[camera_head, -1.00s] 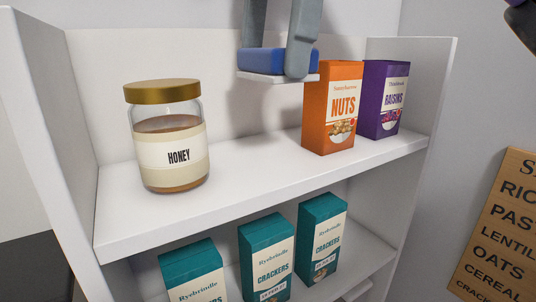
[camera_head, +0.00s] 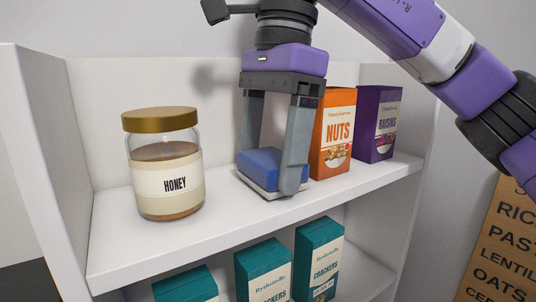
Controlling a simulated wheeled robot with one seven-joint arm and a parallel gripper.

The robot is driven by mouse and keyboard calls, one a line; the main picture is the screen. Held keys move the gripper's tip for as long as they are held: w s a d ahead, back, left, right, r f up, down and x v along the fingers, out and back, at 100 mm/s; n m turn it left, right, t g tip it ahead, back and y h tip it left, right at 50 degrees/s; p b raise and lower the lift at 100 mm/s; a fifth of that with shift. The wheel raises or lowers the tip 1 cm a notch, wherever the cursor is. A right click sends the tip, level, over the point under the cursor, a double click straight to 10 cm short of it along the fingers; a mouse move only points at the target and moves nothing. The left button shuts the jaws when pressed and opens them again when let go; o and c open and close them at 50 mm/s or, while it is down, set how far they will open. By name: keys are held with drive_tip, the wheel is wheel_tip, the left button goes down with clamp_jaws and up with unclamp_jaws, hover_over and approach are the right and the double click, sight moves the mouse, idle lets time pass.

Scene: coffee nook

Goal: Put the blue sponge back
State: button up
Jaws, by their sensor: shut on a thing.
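The blue sponge (camera_head: 264,165) has a pale layer along its bottom. It is at the upper shelf (camera_head: 150,238), between the honey jar (camera_head: 163,165) and the orange nuts box (camera_head: 334,134). My gripper (camera_head: 272,175) points down from above with its two grey fingers on either side of the sponge, shut on it. The sponge's underside is at the shelf surface; I cannot tell for sure whether it touches. The near finger covers the sponge's right end.
Several teal cracker boxes (camera_head: 318,260) stand on the shelf below. Shelf room is free between the honey jar and the sponge. A wooden sign (camera_head: 500,245) hangs at right.

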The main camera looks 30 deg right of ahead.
sight(274, 155)
drive_tip(key=shift+f, duration=0.1)
drive_tip(key=shift+f, duration=0.15)
drive_tip(key=o, duration=1.2)
drive_tip(key=shift+d+r+b, duration=0.15)
drive_tip(key=shift+r, duration=1.15)
drive_tip(key=shift+d+r+b, duration=0.2)
drive_tip(key=shift+r, duration=1.15)
drive_tip(key=shift+d+r+b, duration=0.15)
drive_tip(key=shift+r, duration=1.15)
